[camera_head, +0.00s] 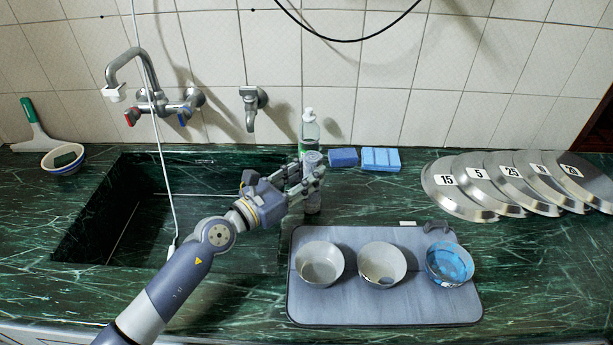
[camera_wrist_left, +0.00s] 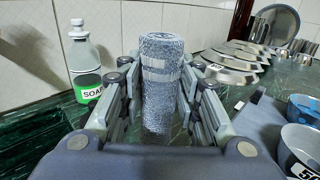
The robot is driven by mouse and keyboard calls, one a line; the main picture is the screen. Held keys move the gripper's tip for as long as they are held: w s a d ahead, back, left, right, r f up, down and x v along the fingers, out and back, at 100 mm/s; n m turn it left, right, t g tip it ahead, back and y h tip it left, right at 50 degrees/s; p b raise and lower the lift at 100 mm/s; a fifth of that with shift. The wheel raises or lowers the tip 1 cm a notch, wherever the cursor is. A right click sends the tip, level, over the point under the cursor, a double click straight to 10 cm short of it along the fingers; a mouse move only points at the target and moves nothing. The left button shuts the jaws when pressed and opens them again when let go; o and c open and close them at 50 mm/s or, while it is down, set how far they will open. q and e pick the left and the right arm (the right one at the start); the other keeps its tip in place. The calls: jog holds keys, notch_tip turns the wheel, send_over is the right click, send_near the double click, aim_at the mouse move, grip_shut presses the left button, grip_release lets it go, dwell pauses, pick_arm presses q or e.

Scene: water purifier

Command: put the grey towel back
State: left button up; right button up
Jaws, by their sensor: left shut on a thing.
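The grey towel, rolled into an upright cylinder, stands between the fingers of my left gripper in the left wrist view (camera_wrist_left: 162,85). In the head view, the top of the towel (camera_head: 312,160) shows at the sink's right edge, in front of the soap bottle (camera_head: 309,132). My left gripper (camera_head: 308,182) is shut on the towel, with fingers on both sides of it. My right gripper is not in view.
A grey mat (camera_head: 385,312) with two white bowls (camera_head: 319,263) and a blue bowl (camera_head: 449,263) lies right of the gripper. Blue sponges (camera_head: 380,159) lie behind. Numbered metal lids (camera_head: 465,190) lie at right. The sink (camera_head: 140,235) opens at left; the right front counter is clear.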

pick_arm(q)
jog(key=o, duration=0.6)
jog(key=shift+f, duration=0.1)
jog(key=o, duration=0.5)
jog(key=shift+c, duration=0.2)
jog(key=shift+r, duration=0.3)
jog(key=b+v, duration=0.2)
jog(key=v, duration=1)
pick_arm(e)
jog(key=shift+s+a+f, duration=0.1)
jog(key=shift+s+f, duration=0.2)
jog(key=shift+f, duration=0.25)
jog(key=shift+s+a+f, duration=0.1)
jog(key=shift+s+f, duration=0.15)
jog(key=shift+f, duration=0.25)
